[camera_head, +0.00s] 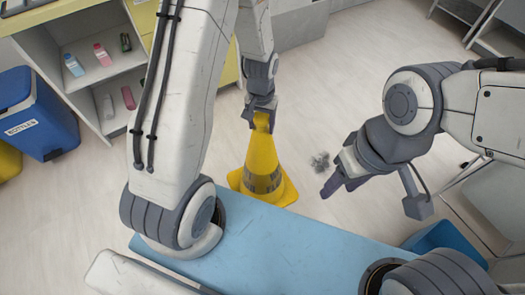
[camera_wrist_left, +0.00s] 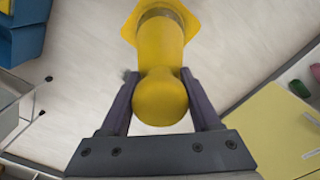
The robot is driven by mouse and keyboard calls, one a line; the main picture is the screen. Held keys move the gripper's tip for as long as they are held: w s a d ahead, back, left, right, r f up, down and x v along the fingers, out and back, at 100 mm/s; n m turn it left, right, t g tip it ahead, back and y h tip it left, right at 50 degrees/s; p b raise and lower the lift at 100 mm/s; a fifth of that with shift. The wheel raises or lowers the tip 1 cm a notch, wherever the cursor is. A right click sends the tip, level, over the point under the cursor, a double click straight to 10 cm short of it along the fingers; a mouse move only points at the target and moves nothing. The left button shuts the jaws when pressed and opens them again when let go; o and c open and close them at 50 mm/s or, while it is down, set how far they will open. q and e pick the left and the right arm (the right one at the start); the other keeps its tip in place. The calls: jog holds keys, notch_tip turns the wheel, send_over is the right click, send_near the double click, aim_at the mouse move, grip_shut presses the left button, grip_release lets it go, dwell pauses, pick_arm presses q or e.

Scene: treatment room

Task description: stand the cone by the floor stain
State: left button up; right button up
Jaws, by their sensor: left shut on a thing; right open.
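The yellow cone (camera_head: 262,155) with a dark band is upright, just beyond the blue padded surface. My left gripper (camera_head: 261,108) is shut on its top; the left wrist view shows the two fingers (camera_wrist_left: 158,82) on either side of the rounded yellow tip, with the cone body (camera_wrist_left: 160,45) beyond. I cannot tell whether the cone's base touches the floor. The grey floor stain (camera_head: 320,161) lies a short way to the right of the cone. My right gripper (camera_head: 337,180) is open and empty, close beside the stain in the head view.
The blue padded surface (camera_head: 270,250) fills the near middle. A labelled blue bin (camera_head: 38,115) and open shelves (camera_head: 95,62) with bottles stand at the left. Another blue container (camera_head: 450,240) is at the lower right. The floor (camera_head: 340,75) beyond the stain is clear.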

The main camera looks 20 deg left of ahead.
pick_arm(q)
notch_tip(320, 180, down, 21)
jog(key=w+b, duration=0.2)
jog(key=b, duration=1.9)
jog(key=shift+w+r+n, duration=0.2)
jog(key=shift+w+n, duration=0.15)
jog(key=shift+n, duration=0.05)
jog(key=shift+a+f+b, duration=0.1)
jog(key=shift+f+b, duration=0.2)
jog(key=shift+f, duration=0.25)
jog(key=o, duration=1.4)
